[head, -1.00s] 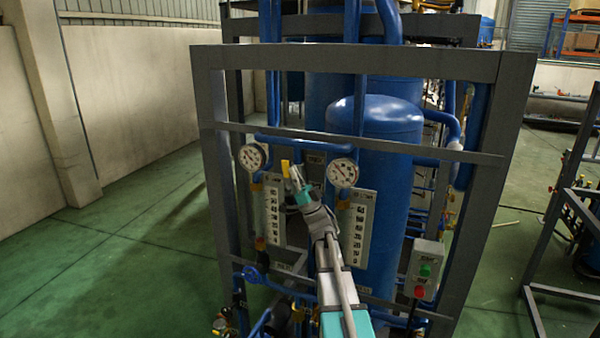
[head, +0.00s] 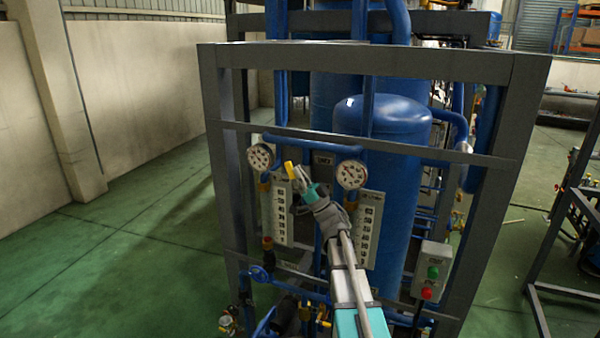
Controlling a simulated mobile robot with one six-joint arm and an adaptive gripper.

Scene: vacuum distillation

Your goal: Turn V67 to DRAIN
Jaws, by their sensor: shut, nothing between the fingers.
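A small yellow part (head: 289,168), which looks like a valve handle, shows right at the tip of my gripper, between two round gauges. It is tilted slightly. No V67 tag or DRAIN marking is legible, so I cannot tell whether this is V67. My gripper (head: 301,178) is at the end of the arm reaching up from the bottom of the head view. Its fingers are shut and empty, close beside or touching the yellow part; I cannot tell which. The gripper hides what lies behind it.
A left gauge (head: 260,157) and a right gauge (head: 351,174) flank the gripper, with numbered scales below. A grey frame (head: 370,62) surrounds the blue tank (head: 385,215). A button box (head: 433,268) hangs at right. Green floor (head: 130,265) is clear at left.

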